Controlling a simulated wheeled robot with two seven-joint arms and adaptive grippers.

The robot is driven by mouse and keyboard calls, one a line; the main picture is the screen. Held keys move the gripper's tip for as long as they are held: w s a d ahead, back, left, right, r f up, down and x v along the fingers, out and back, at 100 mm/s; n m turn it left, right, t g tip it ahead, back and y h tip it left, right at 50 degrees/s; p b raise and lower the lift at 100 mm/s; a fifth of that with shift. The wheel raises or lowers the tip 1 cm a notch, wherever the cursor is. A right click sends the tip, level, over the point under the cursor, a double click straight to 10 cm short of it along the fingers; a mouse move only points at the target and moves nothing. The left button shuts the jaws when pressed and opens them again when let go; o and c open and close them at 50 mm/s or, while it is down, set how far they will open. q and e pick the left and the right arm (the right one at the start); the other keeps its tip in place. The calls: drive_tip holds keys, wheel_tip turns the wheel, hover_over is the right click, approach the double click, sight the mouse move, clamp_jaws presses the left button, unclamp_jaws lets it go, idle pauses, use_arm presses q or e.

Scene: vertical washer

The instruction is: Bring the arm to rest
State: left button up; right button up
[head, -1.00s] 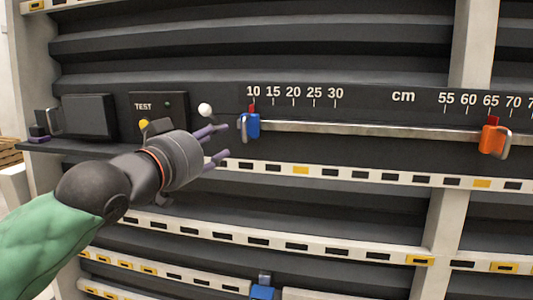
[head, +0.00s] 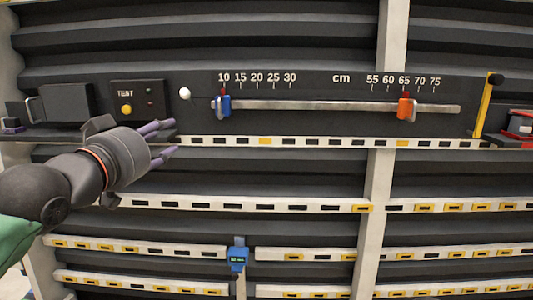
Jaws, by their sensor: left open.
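My left gripper (head: 168,140) shows at the left in the head view, with its arm coming in from the lower left. Its purple fingers are apart and point right, with nothing between them. It is in front of the panel, below and right of the TEST box (head: 138,101) and left of the blue slider (head: 223,106). The gripper looks apart from the slider. The blue slider is at the 10 mark of the cm scale and the orange slider (head: 404,108) is at about 65. My right gripper is not in view.
A metal rail (head: 320,106) carries both sliders. A white knob (head: 185,94) sits beside the TEST box. A yellow upright bar (head: 484,105) and a red and black device (head: 519,124) are at the right. A blue device (head: 238,256) hangs lower down.

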use_arm(q)
drive_tip(key=w+d+f+g+b, duration=0.15)
drive_tip(key=w+f, duration=0.25)
drive_tip(key=f, duration=0.4)
drive_tip(key=w+d+f+g+b, duration=0.1)
drive_tip(key=w+d+f, duration=0.25)
drive_tip(key=f, duration=0.45)
drive_tip(key=w+d+f+g+b, duration=0.15)
drive_tip(key=w+f, duration=0.25)
drive_tip(key=f, duration=0.4)
wheel_tip(320, 180, down, 33)
drive_tip(key=d+g+b, duration=0.3)
drive_tip(key=g+b, duration=0.1)
drive_tip(key=g, duration=0.1)
drive_tip(key=s+f+n+g+b, duration=0.15)
drive_tip(key=s+f, duration=0.35)
drive_tip(key=f, duration=0.7)
drive_tip(key=s+f+n+g+b, duration=0.15)
drive_tip(key=s+f, duration=0.25)
drive_tip(key=f, duration=0.9)
drive_tip(key=s+f+n+g+b, duration=0.2)
drive_tip(key=s+f+g+b, duration=0.2)
drive_tip(key=s+f, duration=1.5)
drive_tip(key=s+g, duration=0.1)
drive_tip(key=s, duration=0.1)
drive_tip(key=shift+s+d, duration=0.2)
drive_tip(key=shift+s, duration=0.15)
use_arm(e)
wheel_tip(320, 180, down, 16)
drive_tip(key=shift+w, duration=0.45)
